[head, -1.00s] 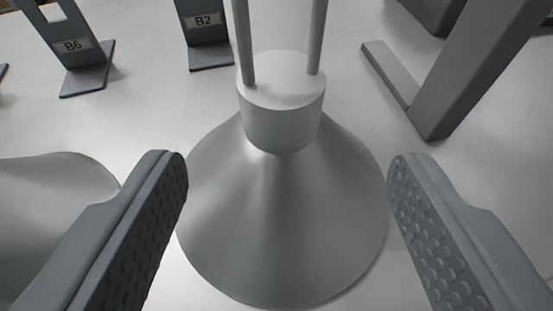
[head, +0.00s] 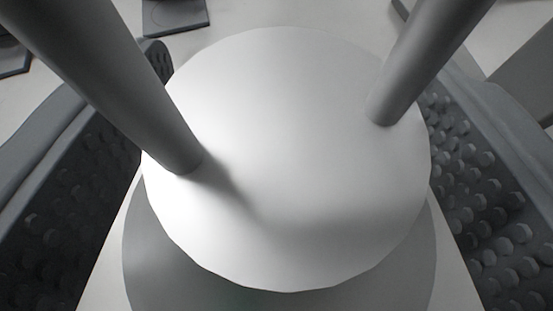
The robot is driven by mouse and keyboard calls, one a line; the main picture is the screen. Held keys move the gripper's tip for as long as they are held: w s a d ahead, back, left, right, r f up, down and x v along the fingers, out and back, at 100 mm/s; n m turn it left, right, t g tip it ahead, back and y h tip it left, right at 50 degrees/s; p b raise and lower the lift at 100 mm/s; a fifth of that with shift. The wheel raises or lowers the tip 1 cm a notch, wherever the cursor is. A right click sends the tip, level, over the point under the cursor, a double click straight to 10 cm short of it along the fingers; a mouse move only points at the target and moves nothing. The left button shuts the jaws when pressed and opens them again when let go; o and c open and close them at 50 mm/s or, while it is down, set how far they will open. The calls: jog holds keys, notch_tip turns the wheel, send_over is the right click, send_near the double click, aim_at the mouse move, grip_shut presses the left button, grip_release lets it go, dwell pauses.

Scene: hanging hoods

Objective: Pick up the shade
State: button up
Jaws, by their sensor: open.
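The shade (head: 280,270) fills the middle of the head view, seen from close above. Its pale round cap (head: 290,110) faces me, and two grey rods rise from the cap, one at left (head: 120,85) and one at right (head: 420,60). A darker part of the shade shows below the cap at the bottom of the picture. My gripper (head: 295,140) is open, with one studded finger on each side of the cap. I cannot tell whether either finger touches it. The shade's lower flare is mostly hidden under the cap.
A dark flat foot (head: 175,16) of a stand lies at the top left on the pale surface. A grey stand part (head: 525,75) shows at the right edge. A strip of pale surface (head: 265,10) is clear at the top.

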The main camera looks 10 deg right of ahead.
jog(key=shift+f, duration=0.3)
jog(key=shift+r, duration=0.1)
grip_shut()
